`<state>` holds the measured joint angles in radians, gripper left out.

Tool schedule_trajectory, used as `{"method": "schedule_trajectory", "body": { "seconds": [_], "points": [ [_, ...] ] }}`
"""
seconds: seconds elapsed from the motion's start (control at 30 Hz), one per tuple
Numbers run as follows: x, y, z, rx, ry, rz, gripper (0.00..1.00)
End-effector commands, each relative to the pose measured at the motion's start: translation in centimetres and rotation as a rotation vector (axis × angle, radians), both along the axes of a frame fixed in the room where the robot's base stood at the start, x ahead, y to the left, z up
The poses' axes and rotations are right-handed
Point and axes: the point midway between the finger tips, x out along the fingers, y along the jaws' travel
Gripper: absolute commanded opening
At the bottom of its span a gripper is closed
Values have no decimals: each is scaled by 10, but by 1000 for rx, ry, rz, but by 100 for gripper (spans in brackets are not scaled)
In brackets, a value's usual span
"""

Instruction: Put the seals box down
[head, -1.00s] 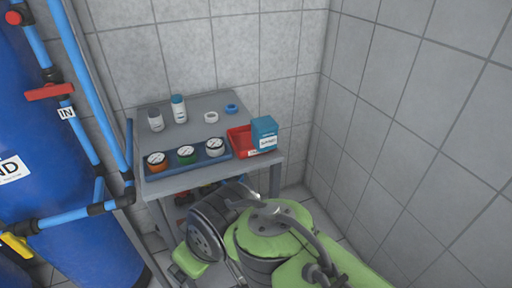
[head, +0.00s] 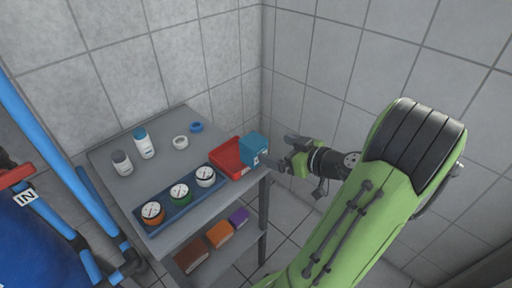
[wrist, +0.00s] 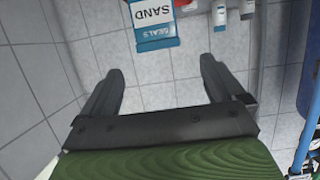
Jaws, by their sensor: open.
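The seals box (head: 254,147) is a blue box with a white label at the right end of the small table, at the right side of the red bin (head: 228,160). I cannot tell whether it rests in the bin or against it.
The grey table (head: 185,226) holds a blue tray (head: 217,189) of gauges, two white bottles, a white ring (head: 180,142) and a blue ring (head: 196,127). Coloured boxes (head: 220,233) lie on the lower shelf. Tiled walls close in behind and right; blue pipes stand left.

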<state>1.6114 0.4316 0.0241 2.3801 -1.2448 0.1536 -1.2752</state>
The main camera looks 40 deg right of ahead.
Motion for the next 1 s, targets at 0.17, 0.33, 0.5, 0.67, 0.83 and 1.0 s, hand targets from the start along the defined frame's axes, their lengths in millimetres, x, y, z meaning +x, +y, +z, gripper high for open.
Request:
{"method": "schedule_trajectory", "body": {
  "seconds": [0.17,0.33,0.5,0.67,0.83,1.0],
  "points": [
    [44,3,-18,2,1,8,96],
    [67,2,-26,1,3,3,96],
    [93,1,-37,1,2,6,96],
    [115,1,-45,3,3,4,96],
    [117,1,-46,1,3,1,96],
    [117,1,-46,1,3,1,79]
  ]
}}
